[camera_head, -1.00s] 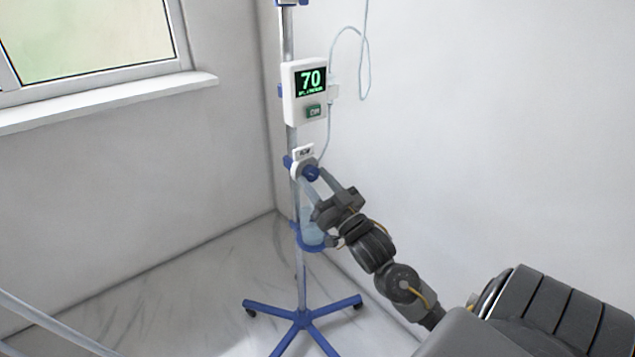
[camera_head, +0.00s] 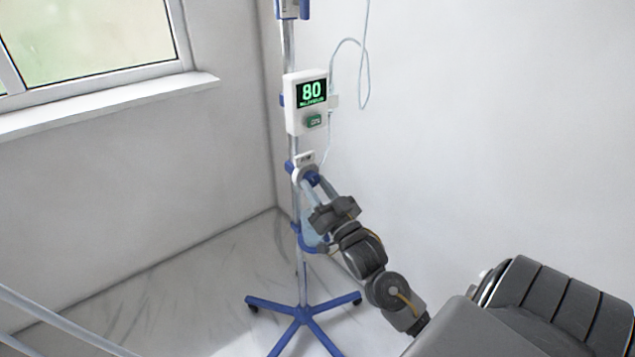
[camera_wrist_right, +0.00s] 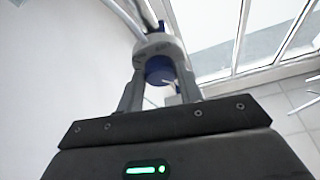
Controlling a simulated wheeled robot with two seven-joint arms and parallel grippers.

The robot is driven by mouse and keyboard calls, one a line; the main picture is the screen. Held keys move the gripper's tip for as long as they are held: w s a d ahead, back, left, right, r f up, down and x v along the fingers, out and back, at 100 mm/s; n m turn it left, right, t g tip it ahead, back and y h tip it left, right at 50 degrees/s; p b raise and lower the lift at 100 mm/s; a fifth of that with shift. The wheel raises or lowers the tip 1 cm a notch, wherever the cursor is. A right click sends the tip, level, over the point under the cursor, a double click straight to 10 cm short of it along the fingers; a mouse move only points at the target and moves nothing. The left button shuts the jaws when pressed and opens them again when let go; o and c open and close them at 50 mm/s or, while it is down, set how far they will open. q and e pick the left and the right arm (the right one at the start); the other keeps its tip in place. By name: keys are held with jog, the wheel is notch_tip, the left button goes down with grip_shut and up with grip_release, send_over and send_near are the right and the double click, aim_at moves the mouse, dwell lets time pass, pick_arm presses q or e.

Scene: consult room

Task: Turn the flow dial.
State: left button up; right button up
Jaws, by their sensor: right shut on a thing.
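The blue flow dial (camera_head: 313,179) sits on a small round white-grey mount on the pole of a blue-footed stand. My right gripper (camera_head: 312,183) is at the dial, with its fingers shut on it. In the right wrist view the dial (camera_wrist_right: 160,69) shows between the two fingers (camera_wrist_right: 159,82). The fingers hide part of the dial. A white monitor (camera_head: 307,102) above the dial reads 80 in green. My left gripper is not in view.
The stand's blue wheeled base (camera_head: 303,314) spreads over the floor. A clear container in a blue ring holder (camera_head: 316,248) hangs below the dial. A thin tube (camera_head: 364,70) loops beside the monitor. Walls stand close behind, with a window sill (camera_head: 110,103) at left.

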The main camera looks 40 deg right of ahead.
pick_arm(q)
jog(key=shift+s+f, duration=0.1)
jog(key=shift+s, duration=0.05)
pick_arm(e)
jog(key=o, duration=1)
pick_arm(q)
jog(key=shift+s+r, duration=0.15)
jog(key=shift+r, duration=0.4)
pick_arm(e)
jog(key=v, duration=1)
jog(key=shift+s+f, duration=0.15)
jog(key=shift+s, duration=0.25)
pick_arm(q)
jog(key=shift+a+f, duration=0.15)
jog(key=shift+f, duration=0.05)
